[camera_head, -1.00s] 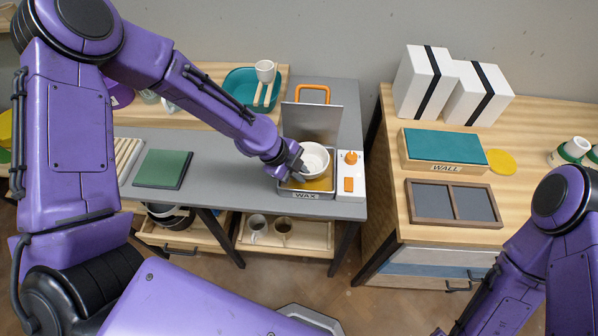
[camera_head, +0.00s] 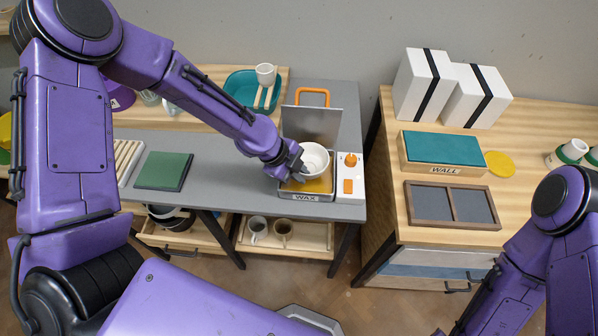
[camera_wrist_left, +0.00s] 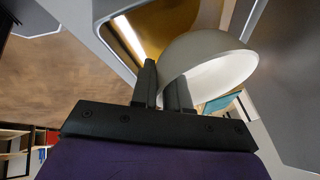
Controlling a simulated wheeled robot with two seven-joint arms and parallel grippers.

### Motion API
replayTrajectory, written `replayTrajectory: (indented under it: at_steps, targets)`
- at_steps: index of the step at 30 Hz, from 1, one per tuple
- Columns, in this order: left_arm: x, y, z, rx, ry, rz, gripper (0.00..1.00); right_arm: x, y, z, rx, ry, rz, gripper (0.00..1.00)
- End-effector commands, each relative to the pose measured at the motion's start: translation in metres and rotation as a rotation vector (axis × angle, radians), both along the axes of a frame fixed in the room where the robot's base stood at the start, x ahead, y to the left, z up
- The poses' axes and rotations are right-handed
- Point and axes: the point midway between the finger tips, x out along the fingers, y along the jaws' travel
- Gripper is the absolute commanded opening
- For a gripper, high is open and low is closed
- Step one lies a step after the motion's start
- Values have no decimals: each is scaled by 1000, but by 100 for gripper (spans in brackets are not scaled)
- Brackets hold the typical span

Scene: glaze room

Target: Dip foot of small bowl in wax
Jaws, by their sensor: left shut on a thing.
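The small white bowl (camera_head: 315,158) is over the wax pan (camera_head: 300,197), in front of its raised grey lid (camera_head: 312,122). My left gripper (camera_head: 297,168) is shut on the bowl's rim at its left side. In the left wrist view the bowl (camera_wrist_left: 212,66) sits at the fingers (camera_wrist_left: 165,92), with yellow wax (camera_wrist_left: 165,35) behind it. The bowl's foot is hidden in the head view, and I cannot tell whether it touches the wax. My right gripper is out of view; only my right arm shows at the lower right.
A control box with an orange knob (camera_head: 350,160) adjoins the pan's right side. A green pad (camera_head: 163,171) lies left on the grey table (camera_head: 225,180). A teal basin (camera_head: 240,82) stands behind. The right table holds a WALL box (camera_head: 443,168) and a divided tray (camera_head: 410,205).

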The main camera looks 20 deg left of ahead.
Motion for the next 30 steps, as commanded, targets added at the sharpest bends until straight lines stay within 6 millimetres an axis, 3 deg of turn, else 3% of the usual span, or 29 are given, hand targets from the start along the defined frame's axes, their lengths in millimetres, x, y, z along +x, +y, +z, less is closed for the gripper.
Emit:
replayTrajectory:
  at_steps: [8, 25, 30]
  targets:
    - [0, 0, 3, 0, -1, -1, 0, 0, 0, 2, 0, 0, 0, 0]
    - [1, 0, 70, 0, -2, 0, 0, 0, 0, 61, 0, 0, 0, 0]
    - [0, 0, 71, 0, -1, 0, 0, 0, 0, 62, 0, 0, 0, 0]
